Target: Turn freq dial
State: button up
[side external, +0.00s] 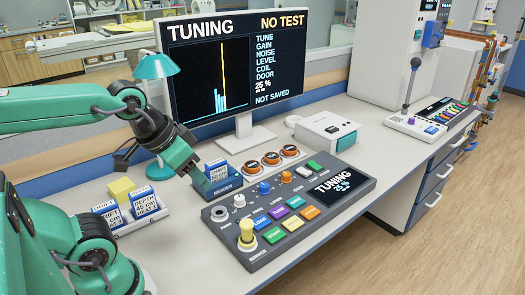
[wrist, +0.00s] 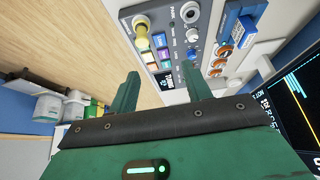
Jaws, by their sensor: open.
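The dark grey control panel (side external: 235,258) lies flat on the bench. It carries a white knob (side external: 239,200), a blue knob (side external: 264,187) and an orange knob (side external: 286,176) in a slanting row. The small labels are too blurred to tell surely which one is the freq dial. The wrist view also shows the white knob (wrist: 190,12) and the blue knob (wrist: 192,53). My gripper (wrist: 160,76) is open and empty, its two green fingers apart. In the side view it hangs beside the card reader, left of the panel and apart from the knobs.
The monitor (side external: 236,62) reads TUNING, NO TEST, 25 %, NOT SAVED. A blue card (side external: 218,170) stands in the reader. A tall yellow-topped knob (side external: 246,234) rises from the panel's near left. A card rack (side external: 150,220) stands left, a white box (side external: 326,130) behind.

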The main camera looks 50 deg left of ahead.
jog(key=shift+w, duration=0.15)
dwell(0.5)
jog(key=m+g, duration=0.6)
send_over(239, 197)
jog(key=shift+d+f, duration=0.1)
jog(key=shift+f, duration=6)
jog(key=shift+f, duration=0.15)
jog(key=shift+f, duration=3.7)
